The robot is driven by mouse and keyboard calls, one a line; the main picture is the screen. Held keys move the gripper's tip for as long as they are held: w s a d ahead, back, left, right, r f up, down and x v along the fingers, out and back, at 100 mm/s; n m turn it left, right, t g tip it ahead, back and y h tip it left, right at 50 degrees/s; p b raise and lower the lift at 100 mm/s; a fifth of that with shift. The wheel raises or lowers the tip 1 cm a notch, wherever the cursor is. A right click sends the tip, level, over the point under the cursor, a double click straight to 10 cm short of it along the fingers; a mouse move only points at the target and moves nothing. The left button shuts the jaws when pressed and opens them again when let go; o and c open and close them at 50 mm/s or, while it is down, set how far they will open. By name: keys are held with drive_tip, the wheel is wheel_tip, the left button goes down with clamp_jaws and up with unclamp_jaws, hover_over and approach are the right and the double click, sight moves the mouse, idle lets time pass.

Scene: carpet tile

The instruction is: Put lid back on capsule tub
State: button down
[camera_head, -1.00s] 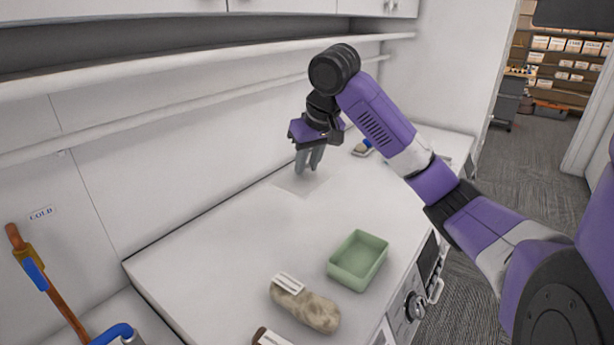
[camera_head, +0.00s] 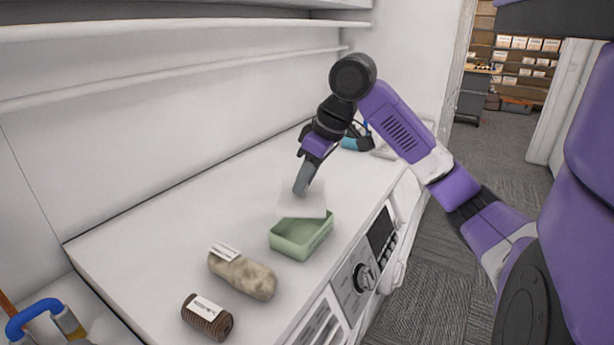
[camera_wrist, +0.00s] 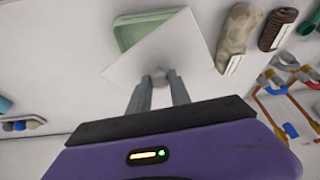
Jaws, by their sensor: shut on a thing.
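The capsule tub (camera_head: 288,246) is a pale green, open rectangular box on the white counter. It also shows in the wrist view (camera_wrist: 126,36), partly hidden behind the lid. The lid (camera_head: 313,208) is a thin white square plate. My gripper (camera_head: 301,190) is shut on a small grey knob on the lid, seen between the fingertips in the wrist view (camera_wrist: 159,76). The lid overlaps the tub's far edge in the head view and sits turned relative to the tub in the wrist view (camera_wrist: 185,45). Its height over the tub is hard to judge.
Blue items (camera_head: 352,142) lie at the far end. A wall with shelves runs behind; the counter (camera_head: 170,215) left of my gripper is clear.

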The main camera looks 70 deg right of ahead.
sight(306, 195)
drive_tip(key=shift+f+b, duration=2)
drive_tip(key=shift+f, duration=0.2)
drive_tip(key=shift+f+b, duration=0.55)
drive_tip(key=shift+f, duration=0.45)
drive_tip(key=shift+p, duration=0.35)
drive_tip(key=shift+f, duration=0.15)
idle(0.5)
drive_tip(key=c, duration=1.1)
unclamp_jaws()
drive_tip(key=o, duration=0.5)
drive_tip(key=shift+c, duration=0.2)
